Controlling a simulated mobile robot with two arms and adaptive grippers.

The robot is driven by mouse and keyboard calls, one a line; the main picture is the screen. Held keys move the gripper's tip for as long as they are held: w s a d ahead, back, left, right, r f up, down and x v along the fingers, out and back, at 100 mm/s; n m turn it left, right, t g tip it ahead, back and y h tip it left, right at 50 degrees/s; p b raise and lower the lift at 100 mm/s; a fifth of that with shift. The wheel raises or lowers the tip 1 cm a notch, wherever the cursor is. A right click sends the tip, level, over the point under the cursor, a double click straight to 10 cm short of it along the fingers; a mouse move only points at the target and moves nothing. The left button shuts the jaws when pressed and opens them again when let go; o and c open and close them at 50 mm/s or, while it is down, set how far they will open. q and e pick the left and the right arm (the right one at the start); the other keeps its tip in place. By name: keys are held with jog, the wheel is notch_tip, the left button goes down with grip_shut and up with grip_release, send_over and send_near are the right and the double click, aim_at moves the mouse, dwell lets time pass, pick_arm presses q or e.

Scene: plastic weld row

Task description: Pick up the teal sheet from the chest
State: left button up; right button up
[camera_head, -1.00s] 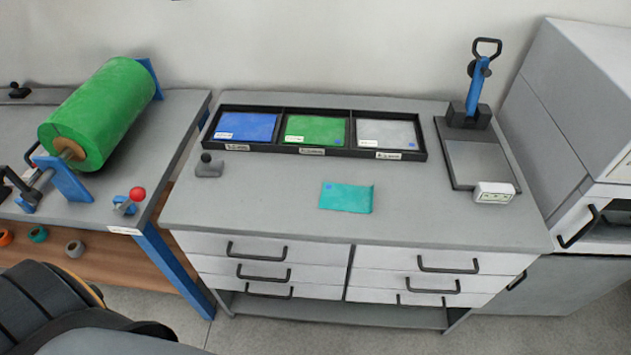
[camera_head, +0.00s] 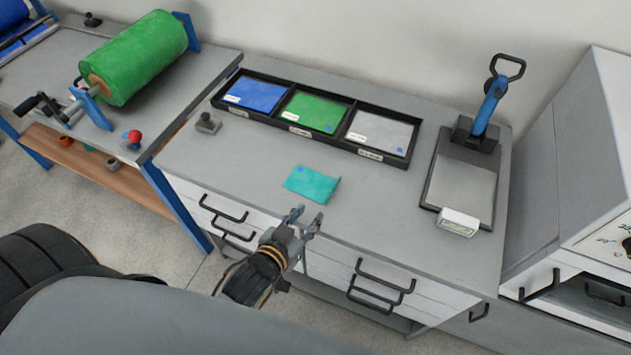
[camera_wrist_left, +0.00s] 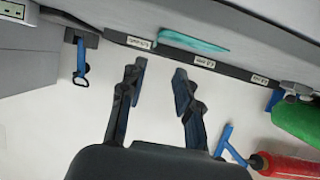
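The teal sheet (camera_head: 311,184) lies flat on the grey top of the chest (camera_head: 240,182), near its front edge. It also shows edge-on as a thin teal strip in the left wrist view (camera_wrist_left: 194,42). My left gripper (camera_head: 306,217) is at the chest's front edge, just short of the sheet and apart from it. Its two fingers are spread with nothing between them, as the left wrist view (camera_wrist_left: 160,68) also shows. My right gripper is not in view.
A black three-part tray (camera_head: 287,126) with blue, green and grey sheets stands behind the teal sheet. A press with a blue lever (camera_head: 489,105) stands at the right. A bench with a green roll (camera_head: 135,58) is at the left. The chest top around the sheet is clear.

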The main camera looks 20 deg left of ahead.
aim_at(333, 188)
pick_arm(q)
jog(key=x, duration=0.8)
jog(key=shift+w+d+r+p, duration=0.15)
jog(key=shift+w+p, duration=0.2)
jog(key=shift+p, duration=0.05)
jog(key=shift+p+x, duration=0.5)
jog(key=shift+x, duration=2.2)
jog(key=shift+d+r, duration=0.15)
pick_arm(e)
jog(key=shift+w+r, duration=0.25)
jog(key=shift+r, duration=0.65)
pick_arm(q)
grip_shut()
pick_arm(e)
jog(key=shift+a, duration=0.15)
